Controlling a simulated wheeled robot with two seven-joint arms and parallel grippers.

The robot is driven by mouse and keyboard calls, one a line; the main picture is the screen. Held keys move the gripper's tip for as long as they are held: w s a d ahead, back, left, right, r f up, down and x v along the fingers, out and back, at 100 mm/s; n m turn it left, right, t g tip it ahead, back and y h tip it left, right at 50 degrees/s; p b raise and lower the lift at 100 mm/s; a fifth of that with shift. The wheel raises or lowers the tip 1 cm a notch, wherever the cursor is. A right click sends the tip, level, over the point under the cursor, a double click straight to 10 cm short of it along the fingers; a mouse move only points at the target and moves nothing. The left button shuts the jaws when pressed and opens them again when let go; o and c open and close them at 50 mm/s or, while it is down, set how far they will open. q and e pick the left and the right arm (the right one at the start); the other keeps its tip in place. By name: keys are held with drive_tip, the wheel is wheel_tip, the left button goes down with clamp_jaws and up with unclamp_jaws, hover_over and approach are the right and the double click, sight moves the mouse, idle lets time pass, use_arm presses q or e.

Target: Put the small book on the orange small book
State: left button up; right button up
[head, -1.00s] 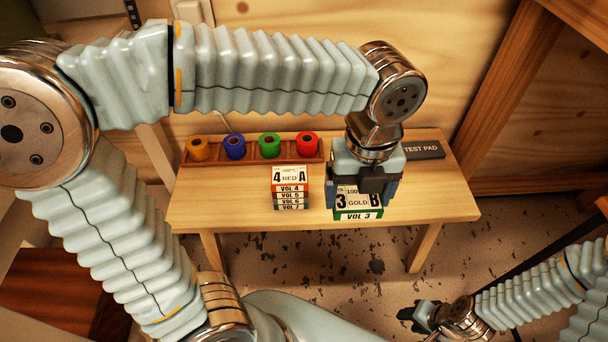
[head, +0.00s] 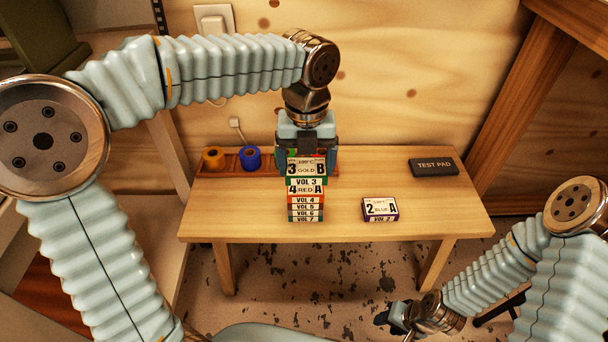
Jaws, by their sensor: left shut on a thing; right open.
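My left gripper (head: 308,148) is shut on the green-spined small book marked VOL 3 (head: 307,182). That book is at the top of the book stack, over the back part of the orange small book marked VOL 4 (head: 305,200). Part of the orange book's white cover shows in front of it. I cannot tell whether the two books touch. Below the orange book are VOL 5, VOL 6 and VOL 7. My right gripper (head: 395,318) is open and empty, low in front of the table.
A purple-spined book marked VOL 2 (head: 380,208) lies right of the stack. A dark TEST PAD (head: 434,166) lies at the back right. A wooden rack (head: 224,172) shows orange and blue rolls; my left gripper mostly hides its right part. The table's middle right is clear.

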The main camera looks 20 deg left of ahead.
sight(306, 174)
use_arm(q)
drive_tip(key=shift+w+a+f, duration=0.15)
drive_tip(key=shift+w+f, duration=0.3)
drive_tip(key=shift+f, duration=0.15)
drive_tip(key=shift+w+a+f, duration=0.15)
drive_tip(key=shift+w+f, duration=0.25)
drive_tip(key=shift+f, duration=0.15)
drive_tip(key=shift+w+a+f+b, duration=0.15)
drive_tip(key=shift+f+b, duration=0.1)
drive_tip(key=shift+f, duration=0.65)
drive_tip(key=shift+w+d+f+b, duration=0.1)
drive_tip(key=shift+w+f+b, duration=0.1)
drive_tip(key=shift+f, duration=0.7)
drive_tip(key=shift+f, duration=0.15)
drive_tip(key=o, duration=0.9)
wheel_tip(306, 174, up, 12)
drive_tip(key=p, duration=0.2)
drive_tip(key=shift+p, duration=0.3)
